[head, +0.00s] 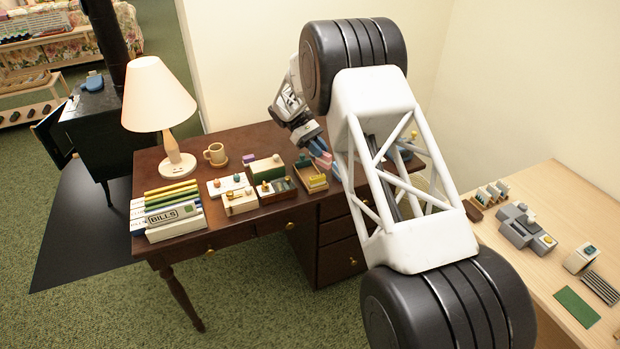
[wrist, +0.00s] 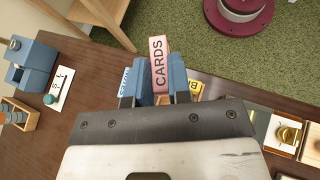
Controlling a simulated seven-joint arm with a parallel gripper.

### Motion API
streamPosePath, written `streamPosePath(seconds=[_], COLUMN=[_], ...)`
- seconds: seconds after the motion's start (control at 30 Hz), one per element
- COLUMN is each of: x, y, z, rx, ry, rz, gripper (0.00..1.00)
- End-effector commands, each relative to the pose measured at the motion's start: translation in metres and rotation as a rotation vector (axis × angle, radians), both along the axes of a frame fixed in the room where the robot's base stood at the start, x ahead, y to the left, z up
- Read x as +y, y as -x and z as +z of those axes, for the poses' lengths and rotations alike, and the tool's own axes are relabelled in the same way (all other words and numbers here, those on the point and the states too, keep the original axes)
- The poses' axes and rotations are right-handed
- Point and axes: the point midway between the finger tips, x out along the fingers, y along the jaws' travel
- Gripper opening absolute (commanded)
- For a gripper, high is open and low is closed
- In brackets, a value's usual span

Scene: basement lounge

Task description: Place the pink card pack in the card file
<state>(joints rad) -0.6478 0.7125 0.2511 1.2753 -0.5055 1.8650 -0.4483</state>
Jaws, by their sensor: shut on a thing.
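The pink card pack (wrist: 158,65), lettered CARDS, stands between the blue fingers of my gripper (wrist: 160,82). In the head view, my gripper (head: 322,152) is over the right part of the dark desk, with the pink pack (head: 326,161) small between its fingers. A small open wooden box (head: 314,186), which looks like the card file, is just left of and below the gripper. In the wrist view, a blue-and-white lettered piece (wrist: 125,84) and a yellow lettered piece (wrist: 195,89) show beside the fingers. I cannot tell whether the pack touches the box.
Left of the box are a dark tray (head: 277,190), white pieces with knobs, a mug (head: 215,153), a lamp (head: 159,100) and stacked books. A blue device (wrist: 35,60) and a wooden holder (wrist: 16,116) stand at the wrist view's left. My arm hides part of the desk.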

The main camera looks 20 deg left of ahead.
Motion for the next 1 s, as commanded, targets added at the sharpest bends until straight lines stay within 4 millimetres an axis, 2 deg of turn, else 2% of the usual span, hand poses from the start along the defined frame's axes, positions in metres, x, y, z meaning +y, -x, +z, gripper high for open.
streamPosePath(seconds=[0.23, 0.6, 0.8, 1.0], x=[0.018, 0.042, 0.054, 0.060], y=[-0.003, -0.010, -0.011, -0.011], z=[0.011, 0.012, 0.011, 0.011], rx=[-0.002, 0.001, 0.002, 0.000], ry=[0.000, -0.001, 0.000, -0.003], rz=[0.362, 0.904, 1.083, 1.150], gripper=[0.00, 0.00, 0.00, 0.00])
